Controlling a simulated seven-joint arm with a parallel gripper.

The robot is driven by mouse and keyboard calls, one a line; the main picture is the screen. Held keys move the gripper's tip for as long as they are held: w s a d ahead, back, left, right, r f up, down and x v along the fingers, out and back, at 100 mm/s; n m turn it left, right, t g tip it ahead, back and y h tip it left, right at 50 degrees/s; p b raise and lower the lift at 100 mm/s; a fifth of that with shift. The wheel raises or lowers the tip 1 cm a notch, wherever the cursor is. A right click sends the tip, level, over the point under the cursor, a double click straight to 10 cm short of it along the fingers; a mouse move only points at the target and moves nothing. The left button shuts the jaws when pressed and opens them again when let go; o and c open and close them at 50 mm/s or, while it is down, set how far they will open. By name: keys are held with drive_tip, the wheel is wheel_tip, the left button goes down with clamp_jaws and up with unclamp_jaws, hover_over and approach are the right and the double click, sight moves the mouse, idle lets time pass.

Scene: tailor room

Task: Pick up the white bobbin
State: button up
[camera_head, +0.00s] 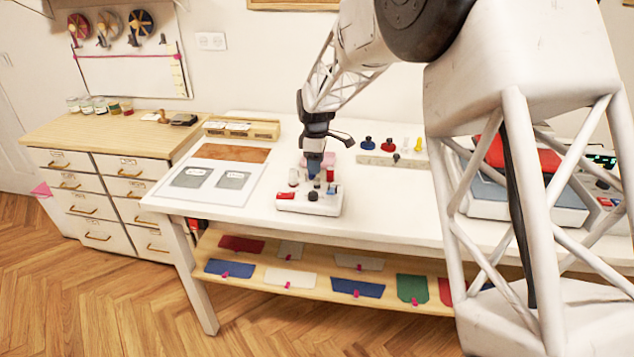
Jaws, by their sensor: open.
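A white holder (325,208) stands on the white table, with several small coloured pieces on it. A small white piece (293,177) at its left back looks like the white bobbin, though it is too small to be sure. Another pale piece (331,188) stands at its right. My gripper (314,160) points down over the back middle of the holder. It is open, but its fingertips are small and blurred, with a blue part there. I cannot tell whether they touch any piece or what lies behind them.
A red piece (286,196) and a dark knob (313,196) sit at the holder's front. A rack (375,159) with several coloured spools stands behind, to the right. A mat with grey patches (232,180) lies left. Bare table (385,205) shows right of the holder.

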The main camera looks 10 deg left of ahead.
sight(316, 183)
drive_tip(key=shift+f, duration=0.1)
drive_tip(key=shift+s+f, duration=0.15)
drive_tip(key=shift+f, duration=2.35)
drive_tip(key=c, duration=1)
